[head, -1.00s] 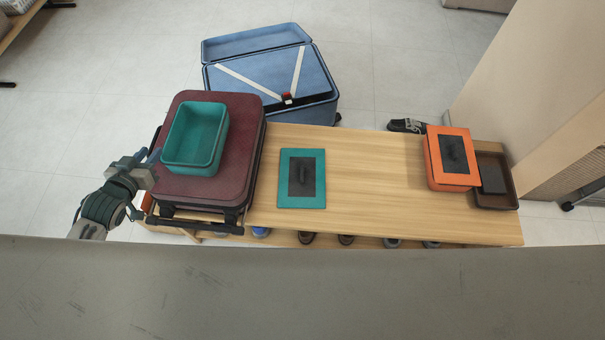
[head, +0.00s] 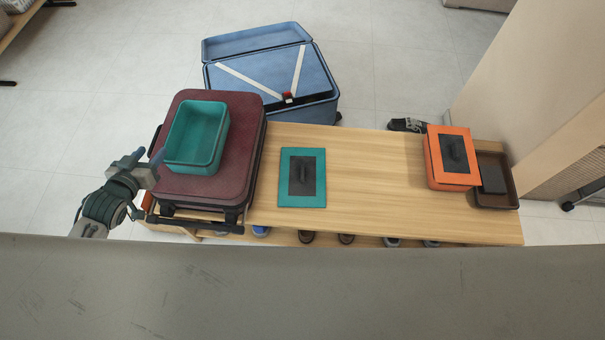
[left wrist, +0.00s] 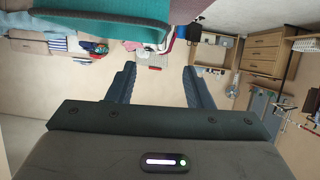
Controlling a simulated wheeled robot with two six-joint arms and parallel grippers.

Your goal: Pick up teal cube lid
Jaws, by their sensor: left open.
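The teal lid (head: 303,202) lies flat on the wooden bench, with a dark panel and a raised dark handle in its middle. The open teal box (head: 197,137) sits apart from it, on the maroon suitcase to its left. My left gripper (head: 147,160) is open and empty, at the left side of the suitcase near the box and well left of the lid. In the left wrist view my fingers (left wrist: 158,70) are spread with nothing between them, and the teal box (left wrist: 110,22) shows at the top. My right gripper is not seen.
The maroon suitcase (head: 215,185) covers the bench's left end. An orange lidded box (head: 432,172) and a brown tray (head: 498,203) occupy its right end. The bench top (head: 370,170) between is clear beside the lid. An open blue suitcase (head: 270,75) stands behind; several shoes show underneath.

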